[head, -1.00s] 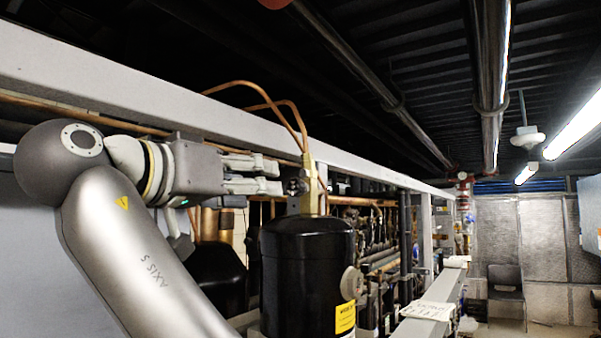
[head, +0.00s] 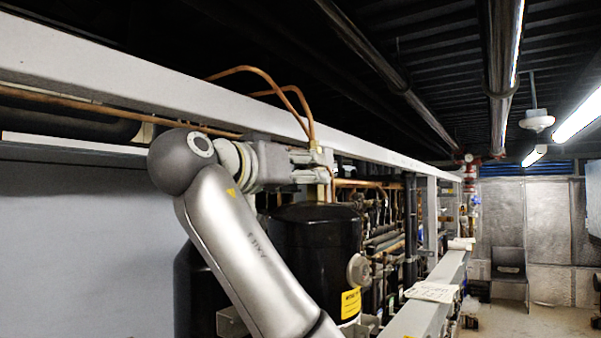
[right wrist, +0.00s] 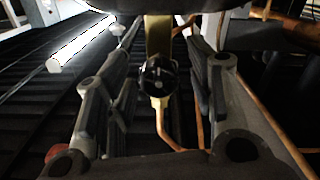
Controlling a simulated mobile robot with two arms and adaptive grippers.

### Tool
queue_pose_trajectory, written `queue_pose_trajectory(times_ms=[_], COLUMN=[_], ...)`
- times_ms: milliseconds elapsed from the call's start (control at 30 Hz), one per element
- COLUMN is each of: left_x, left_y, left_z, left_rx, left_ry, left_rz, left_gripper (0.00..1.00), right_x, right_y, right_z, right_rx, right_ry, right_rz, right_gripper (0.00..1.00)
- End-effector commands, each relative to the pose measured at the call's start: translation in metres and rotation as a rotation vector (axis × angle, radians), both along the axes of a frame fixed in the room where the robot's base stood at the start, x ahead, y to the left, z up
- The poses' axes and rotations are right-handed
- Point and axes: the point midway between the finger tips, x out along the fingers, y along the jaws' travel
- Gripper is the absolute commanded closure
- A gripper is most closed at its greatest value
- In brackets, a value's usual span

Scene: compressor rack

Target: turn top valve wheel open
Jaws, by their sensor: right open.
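The top valve wheel (right wrist: 158,77) shows in the right wrist view as a small dark round part in front of a brass valve body (right wrist: 158,35). My right gripper (head: 312,166) is at the top of the black compressor (head: 312,238) in the head view. In the right wrist view its two fingers stand apart, one on each side of the wheel, and I cannot tell whether they touch it. The wheel is hidden behind the fingers in the head view. My left gripper is not in view.
A long grey beam (head: 130,85) runs just behind my gripper. Thin copper pipes (head: 270,78) arch above the valve. A second rail with a paper (head: 432,292) on it stands at the right. The aisle floor (head: 535,320) looks mostly clear.

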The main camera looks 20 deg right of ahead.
Motion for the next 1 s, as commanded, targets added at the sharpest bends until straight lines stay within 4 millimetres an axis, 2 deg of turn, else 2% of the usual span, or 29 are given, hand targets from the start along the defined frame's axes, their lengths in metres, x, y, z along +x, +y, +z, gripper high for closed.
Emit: queue_pose_trajectory(times_ms=[100, 467, 767, 1000], left_x=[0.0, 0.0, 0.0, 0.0], left_y=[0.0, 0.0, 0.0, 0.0], left_z=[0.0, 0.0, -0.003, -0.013], left_rx=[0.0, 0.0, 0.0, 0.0], left_ry=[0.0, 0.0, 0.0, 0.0], left_rz=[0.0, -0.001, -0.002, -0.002], left_gripper=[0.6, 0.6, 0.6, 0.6], right_x=[0.0, 0.0, 0.0, 0.0], right_y=[0.0, 0.0, 0.001, 0.001], right_z=[0.0, 0.0, -0.001, -0.002], right_rx=[0.0, -0.001, -0.024, -0.108], right_ry=[0.0, 0.001, 0.031, 0.139], right_rz=[0.0, 0.0, 0.0, 0.001], right_gripper=[0.51, 0.97, 0.97, 0.97])
